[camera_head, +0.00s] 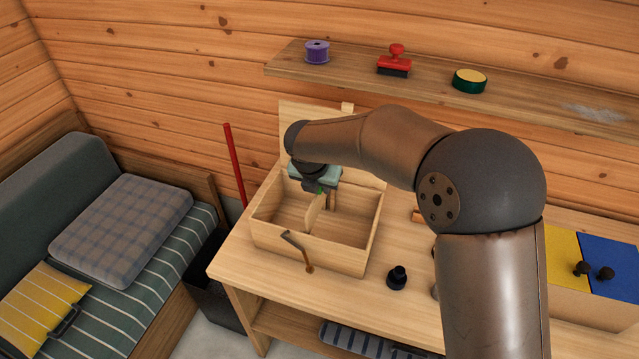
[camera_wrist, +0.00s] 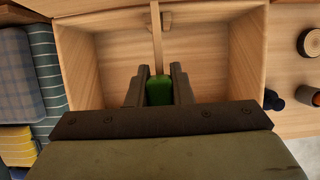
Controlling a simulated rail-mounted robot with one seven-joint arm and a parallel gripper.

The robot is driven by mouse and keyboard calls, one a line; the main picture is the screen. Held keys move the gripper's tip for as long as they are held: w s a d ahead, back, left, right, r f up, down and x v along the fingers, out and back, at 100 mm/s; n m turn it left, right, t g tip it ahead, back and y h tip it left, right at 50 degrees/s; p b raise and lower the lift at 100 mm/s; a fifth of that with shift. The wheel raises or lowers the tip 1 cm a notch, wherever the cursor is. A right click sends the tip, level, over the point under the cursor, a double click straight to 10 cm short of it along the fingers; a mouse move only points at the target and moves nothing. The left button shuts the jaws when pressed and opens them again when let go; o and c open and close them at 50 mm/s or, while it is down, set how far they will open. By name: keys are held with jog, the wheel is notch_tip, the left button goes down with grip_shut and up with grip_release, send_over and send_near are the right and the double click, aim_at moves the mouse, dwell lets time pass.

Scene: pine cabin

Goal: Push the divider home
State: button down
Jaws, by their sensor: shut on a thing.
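An open wooden box (camera_head: 340,256) stands on the workbench with its lid raised behind it. The divider (camera_head: 314,214), a thin pale wooden panel, stands inside the box near its middle. In the wrist view the divider (camera_wrist: 156,38) runs away from my gripper towards the far wall of the box. My gripper (camera_head: 319,189) is over the box interior. In the wrist view its fingers (camera_wrist: 160,92) are shut on a green piece (camera_wrist: 160,86) at the divider's near end. The fingers and wrist hide part of the divider, and I cannot tell how deep it sits.
A brown T-shaped rod (camera_head: 298,252) is at the box's front. A dark knob-like object (camera_head: 397,278) stands right of the box on the workbench (camera_head: 240,253). Yellow and blue panels (camera_head: 590,255) lie far right. A shelf (camera_head: 510,88) with small items runs behind.

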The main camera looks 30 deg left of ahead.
aim_at(319, 209)
jog(key=shift+f+b, duration=2.5)
jog(key=shift+f, duration=1.7)
jog(key=shift+f, duration=0.35)
jog(key=shift+r, duration=0.1)
jog(key=c, duration=1.2)
grip_release()
jog(key=b+v, duration=0.2)
jog(key=v, duration=1.5)
jog(key=shift+s+r, duration=0.1)
jog(key=shift+r, duration=0.1)
